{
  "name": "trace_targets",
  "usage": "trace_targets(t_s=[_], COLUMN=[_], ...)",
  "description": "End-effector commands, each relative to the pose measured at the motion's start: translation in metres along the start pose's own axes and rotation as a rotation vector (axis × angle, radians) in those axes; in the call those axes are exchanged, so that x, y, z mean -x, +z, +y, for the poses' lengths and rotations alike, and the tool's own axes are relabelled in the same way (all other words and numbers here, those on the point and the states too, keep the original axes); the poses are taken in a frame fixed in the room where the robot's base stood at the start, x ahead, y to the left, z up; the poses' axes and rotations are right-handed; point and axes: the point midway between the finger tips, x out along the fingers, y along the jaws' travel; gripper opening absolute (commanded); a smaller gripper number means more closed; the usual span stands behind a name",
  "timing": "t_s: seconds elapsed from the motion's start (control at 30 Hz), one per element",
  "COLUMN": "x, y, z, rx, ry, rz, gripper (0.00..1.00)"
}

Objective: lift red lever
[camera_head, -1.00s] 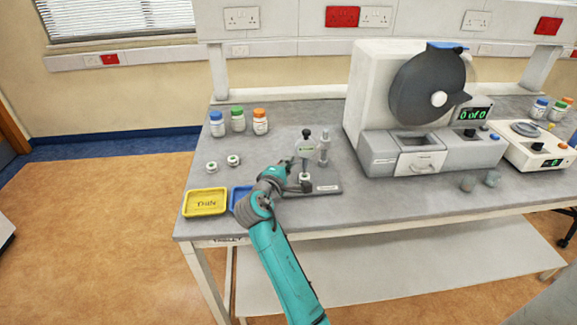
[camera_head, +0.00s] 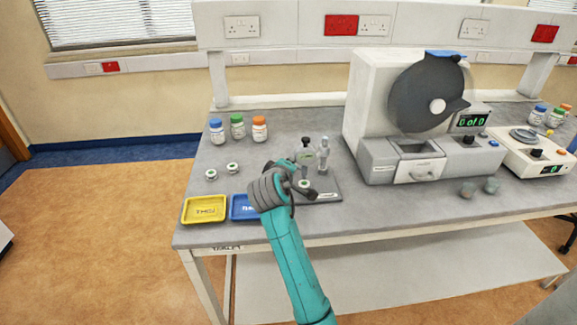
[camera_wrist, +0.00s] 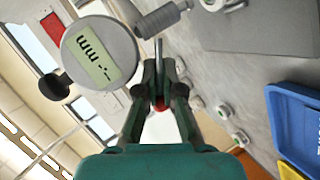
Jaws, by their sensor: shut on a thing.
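The red lever (camera_wrist: 161,103) shows in the wrist view as a red ball on a thin metal rod, between the two fingers. My gripper (camera_wrist: 160,72) is shut on it. The rod runs up beside a gauge with a round grey dial (camera_wrist: 100,56) reading dashes and "mm", with a black knob. In the head view, my gripper (camera_head: 300,187) is at the left side of the small gauge stand (camera_head: 323,160) on the bench. The lever is too small or hidden there to make out.
A yellow tray (camera_head: 205,221) and a blue tray (camera_head: 242,218) lie left of the stand. A large machine (camera_head: 430,160) stands to the right. Bare bench lies between.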

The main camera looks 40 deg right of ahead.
Motion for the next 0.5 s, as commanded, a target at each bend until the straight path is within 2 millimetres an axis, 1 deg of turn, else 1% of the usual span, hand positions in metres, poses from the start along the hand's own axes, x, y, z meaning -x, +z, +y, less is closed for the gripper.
trace_targets(t_s=[0.4, 0.43, 0.47, 0.5], x=[0.0008, 0.0008, 0.0008, 0.0007], y=[-0.0018, -0.0018, -0.0018, -0.0017], z=[-0.0015, -0.0015, -0.0014, -0.0012], rx=[-0.007, -0.007, -0.007, -0.007], ry=[-0.007, -0.007, -0.007, -0.006], rz=[0.006, 0.006, 0.006, 0.005], gripper=[0.00, 0.13, 0.20, 0.30])
